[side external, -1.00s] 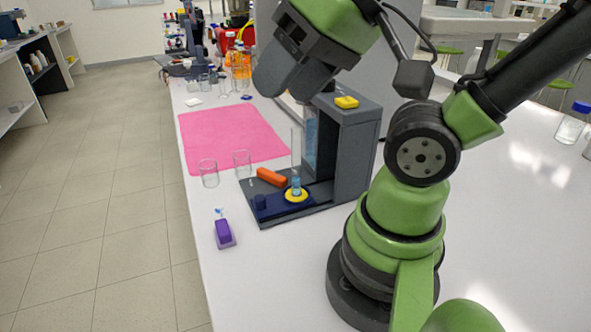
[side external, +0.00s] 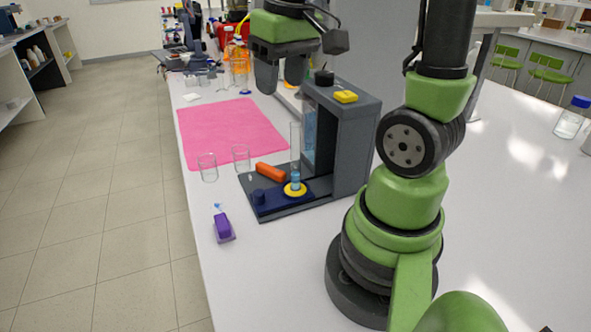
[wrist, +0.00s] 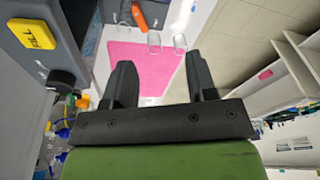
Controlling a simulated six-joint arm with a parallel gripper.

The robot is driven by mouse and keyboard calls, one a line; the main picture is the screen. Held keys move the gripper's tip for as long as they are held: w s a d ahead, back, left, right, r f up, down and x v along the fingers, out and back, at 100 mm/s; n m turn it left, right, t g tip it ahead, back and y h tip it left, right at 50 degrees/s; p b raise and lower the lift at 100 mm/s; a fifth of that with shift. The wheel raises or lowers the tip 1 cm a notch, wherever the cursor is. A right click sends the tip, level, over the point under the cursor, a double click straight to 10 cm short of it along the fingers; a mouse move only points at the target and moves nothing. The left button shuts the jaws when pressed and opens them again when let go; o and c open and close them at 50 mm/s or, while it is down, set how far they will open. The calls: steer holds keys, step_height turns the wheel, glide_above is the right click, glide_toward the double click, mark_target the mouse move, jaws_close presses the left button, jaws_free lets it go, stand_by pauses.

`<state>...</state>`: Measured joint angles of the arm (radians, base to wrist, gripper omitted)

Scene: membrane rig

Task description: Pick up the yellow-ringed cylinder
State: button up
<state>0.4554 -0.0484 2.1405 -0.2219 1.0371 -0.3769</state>
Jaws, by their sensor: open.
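The yellow-ringed cylinder (side external: 295,150) is a tall clear tube with blue near its foot. It stands upright in the side view, its yellow ring at the bottom, on the dark blue plate (side external: 268,208) of the grey rig (side external: 352,140). My gripper (side external: 281,88) is open and empty, fingers pointing down. In the picture it is above and slightly left of the tube's top, apart from it. The wrist view shows both spread fingers of my gripper (wrist: 162,80) with nothing between them. I cannot make out the yellow ring there.
An orange piece (side external: 271,172) lies beside the tube. A pink mat (side external: 230,130) lies behind. A yellow button (side external: 345,96) tops the rig.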

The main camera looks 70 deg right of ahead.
steer(key=g, duration=0.2)
glide_above(295, 160)
step_height(295, 160, down, 3)
step_height(295, 160, down, 10)
steer(key=d, duration=0.1)
steer(key=shift+w+f, duration=0.2)
steer(key=shift+f, duration=0.05)
jaws_close()
